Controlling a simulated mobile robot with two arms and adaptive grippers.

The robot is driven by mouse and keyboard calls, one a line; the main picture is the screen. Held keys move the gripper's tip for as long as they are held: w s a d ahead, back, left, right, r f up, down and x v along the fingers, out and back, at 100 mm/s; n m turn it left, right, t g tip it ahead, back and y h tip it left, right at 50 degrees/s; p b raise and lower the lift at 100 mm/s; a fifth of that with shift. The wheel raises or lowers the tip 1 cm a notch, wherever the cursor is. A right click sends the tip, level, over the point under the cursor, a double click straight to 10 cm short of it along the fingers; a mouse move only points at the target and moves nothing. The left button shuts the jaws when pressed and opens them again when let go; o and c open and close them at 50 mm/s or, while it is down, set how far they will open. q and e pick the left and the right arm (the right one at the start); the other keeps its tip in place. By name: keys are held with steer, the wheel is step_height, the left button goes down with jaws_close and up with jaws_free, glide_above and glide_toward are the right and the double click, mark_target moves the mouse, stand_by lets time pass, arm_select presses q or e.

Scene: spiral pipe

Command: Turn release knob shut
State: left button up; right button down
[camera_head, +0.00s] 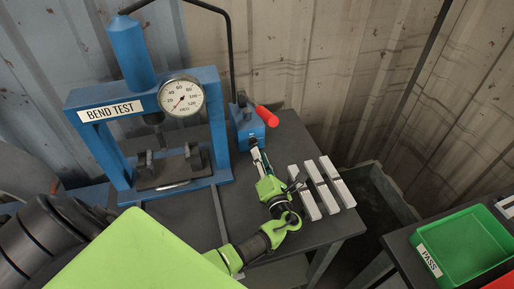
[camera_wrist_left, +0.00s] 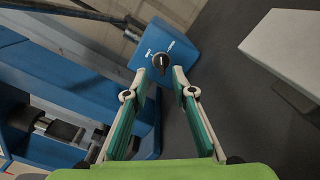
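The release knob (camera_wrist_left: 160,63) is a small black round knob with a white pointer mark, on the face of a blue pump block (camera_wrist_left: 178,44). White lettering sits on both sides of it, too small to read surely. The pump block (camera_head: 249,128) also shows in the head view, right of the press; the knob cannot be made out there. My left gripper (camera_head: 257,152) reaches the block's near side. In the left wrist view its two fingertips (camera_wrist_left: 166,76) are apart, one to each side just below the knob; contact cannot be told. My right gripper is not in view.
The blue bend test press (camera_head: 144,100) with a round gauge (camera_head: 181,96) stands left of the block. A red handle grip (camera_head: 267,117) juts out above the block's right side. Several pale bars (camera_head: 322,187) lie to the right. A green tray (camera_head: 464,245) sits far right.

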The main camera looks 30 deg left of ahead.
mark_target(254, 144)
arm_select(q)
steer(key=x, duration=0.4)
steer(key=shift+w+a+f, duration=0.1)
steer(key=shift+w+a, duration=0.15)
steer(key=shift+w, duration=0.05)
jaws_close()
steer(key=shift+n, duration=0.3)
steer(key=n+b, duration=0.2)
steer(key=n, duration=0.3)
steer(key=shift+n, duration=0.3)
steer(key=n+b, duration=0.2)
steer(key=n, duration=0.2)
steer(key=shift+s+a+n, duration=0.1)
steer(key=shift+s+n, duration=0.05)
steer(key=shift+n, duration=0.15)
